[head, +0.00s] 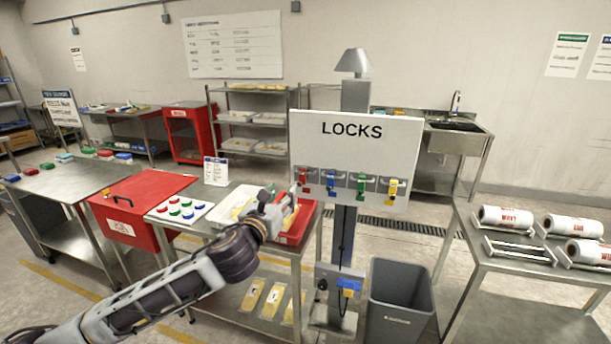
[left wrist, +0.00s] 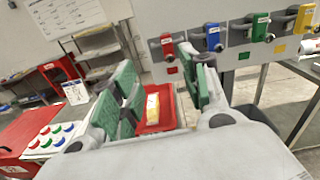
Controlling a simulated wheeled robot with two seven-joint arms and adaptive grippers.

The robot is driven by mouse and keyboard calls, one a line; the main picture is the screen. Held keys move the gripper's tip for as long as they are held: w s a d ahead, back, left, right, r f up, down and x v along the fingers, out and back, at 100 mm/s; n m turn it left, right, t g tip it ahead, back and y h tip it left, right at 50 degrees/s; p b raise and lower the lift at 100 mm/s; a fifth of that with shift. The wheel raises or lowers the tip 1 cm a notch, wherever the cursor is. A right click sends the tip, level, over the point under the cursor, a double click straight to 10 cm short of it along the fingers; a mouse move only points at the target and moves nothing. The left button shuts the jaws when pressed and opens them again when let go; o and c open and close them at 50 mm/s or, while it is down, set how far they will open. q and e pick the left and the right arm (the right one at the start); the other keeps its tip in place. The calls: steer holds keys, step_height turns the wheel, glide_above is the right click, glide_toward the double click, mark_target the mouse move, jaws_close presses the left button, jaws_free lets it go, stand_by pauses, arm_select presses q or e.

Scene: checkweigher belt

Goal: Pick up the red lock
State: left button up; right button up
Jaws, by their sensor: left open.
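The red lock (head: 304,176) hangs at the left end of a row on the white LOCKS board (head: 356,152). It also shows in the left wrist view (left wrist: 168,46), above and beyond my fingers. Blue (head: 331,181), green (head: 361,184) and yellow (head: 391,189) locks hang to its right. My left gripper (head: 291,200) is in front of the board's lower left corner, a little below and left of the red lock. In the left wrist view its green-padded fingers (left wrist: 160,98) are apart with nothing between them touching either pad. My right gripper is in neither view.
A red tray (head: 302,229) and a white tray (head: 226,213) stand on the steel table below my arm. A red box (head: 132,225) and a card with colored buttons (head: 179,211) are to the left. A grey bin (head: 398,296) stands right of the post.

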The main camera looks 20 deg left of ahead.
arm_select(q)
steer(key=shift+s+d+r+m, duration=0.3)
steer(key=shift+s+r+m, duration=0.1)
steer(key=shift+s+r, duration=0.2)
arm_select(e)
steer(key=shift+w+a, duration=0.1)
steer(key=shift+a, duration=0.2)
arm_select(q)
steer(key=shift+w, duration=0.1)
glide_toward(304, 174)
steer(key=shift+w+a, duration=0.65)
steer(key=shift+w, duration=0.95)
steer(key=shift+w+r+p, duration=0.1)
steer(key=shift+r+p, duration=0.35)
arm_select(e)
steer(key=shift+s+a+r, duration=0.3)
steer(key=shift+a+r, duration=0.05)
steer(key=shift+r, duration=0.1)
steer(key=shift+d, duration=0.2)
